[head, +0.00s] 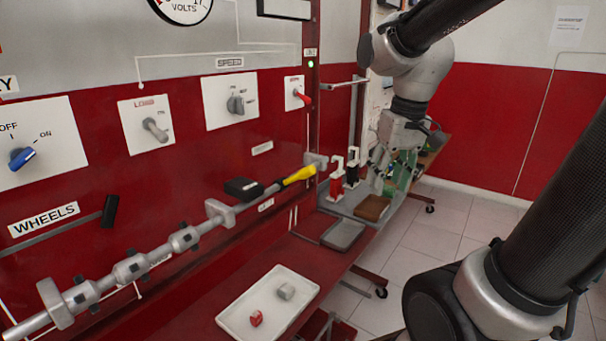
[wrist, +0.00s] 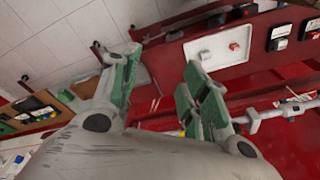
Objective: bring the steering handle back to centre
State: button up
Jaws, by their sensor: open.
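A black upright handle (head: 110,211) sits at the right end of a grey bar beside the WHEELS label (head: 43,220) on the red panel in the head view. It is tilted slightly; no marking says it is the steering handle, and I cannot make out a centre mark. My gripper (head: 383,168) is far to its right, pointing down near the bench's far end. In the wrist view my gripper (wrist: 160,70) is open, with its green-grey fingers apart and nothing between them. I cannot pick out the handle in the wrist view.
A white tray (head: 237,317) with a red and a grey block lies on the red bench. A shaft (head: 155,257) runs along the panel, with a yellow-handled tool (head: 297,176) near its far end. Red and black clamp-like items (head: 337,180) stand near my gripper. Tiled floor lies right.

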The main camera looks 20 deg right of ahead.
aim_at(311, 170)
jog(key=w+a+r+n+g+y, duration=0.15)
jog(key=w+a, duration=0.25)
jog(key=w, duration=0.5)
jog(key=w+a+r+n+g+y, duration=0.1)
jog(key=w+a+n+g+y, duration=0.2)
jog(key=w, duration=0.6)
jog(key=shift+m+t+h, duration=0.25)
jog(key=shift+t+h, duration=0.2)
jog(key=shift+t, duration=0.2)
jog(key=x, duration=0.5)
jog(key=a+x, duration=0.1)
jog(key=x, duration=0.1)
jog(key=shift+w+a+f, duration=0.15)
jog(key=shift+w+a, duration=0.05)
jog(key=shift+w, duration=0.05)
jog(key=shift+c, duration=0.2)
grip_shut()
